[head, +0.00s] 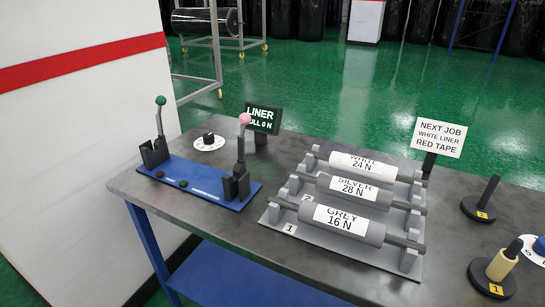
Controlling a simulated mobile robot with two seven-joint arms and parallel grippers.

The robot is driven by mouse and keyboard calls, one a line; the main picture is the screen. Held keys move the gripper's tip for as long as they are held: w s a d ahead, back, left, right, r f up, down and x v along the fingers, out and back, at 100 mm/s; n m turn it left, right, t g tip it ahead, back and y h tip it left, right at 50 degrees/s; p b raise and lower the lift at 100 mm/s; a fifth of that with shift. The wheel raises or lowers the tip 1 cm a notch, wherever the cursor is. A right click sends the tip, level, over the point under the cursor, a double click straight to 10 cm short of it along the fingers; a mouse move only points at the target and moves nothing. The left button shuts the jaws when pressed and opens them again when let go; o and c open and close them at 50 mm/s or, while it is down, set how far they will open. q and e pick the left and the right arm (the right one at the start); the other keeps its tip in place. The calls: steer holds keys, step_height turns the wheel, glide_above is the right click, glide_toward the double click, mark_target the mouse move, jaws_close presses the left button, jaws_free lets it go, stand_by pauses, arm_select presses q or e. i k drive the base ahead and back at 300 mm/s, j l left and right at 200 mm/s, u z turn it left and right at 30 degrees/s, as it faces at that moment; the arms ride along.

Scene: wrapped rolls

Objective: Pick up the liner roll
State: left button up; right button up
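Three wrapped rolls lie across a grey rack (270,217) on the dark table. The white roll (338,158), labelled "24 N", is at the back. The silver roll (323,181), labelled "28 N", is in the middle. The grey roll (312,211), labelled "16 N", is at the front. Each roll rests on grey end supports. A sign (440,136) behind the rack reads "NEXT JOB WHITE LINER RED TAPE". Neither of my grippers shows in the head view.
A blue lever panel (207,190) with green-knobbed and pink-knobbed levers stands left of the rack. Behind it are a black dial (208,138) and a "LINER" display (263,119). Two black-based posts, one (502,262) carrying a beige piece, stand right. The table's front-left is clear.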

mark_target(376, 171)
steer(key=j, duration=1.5)
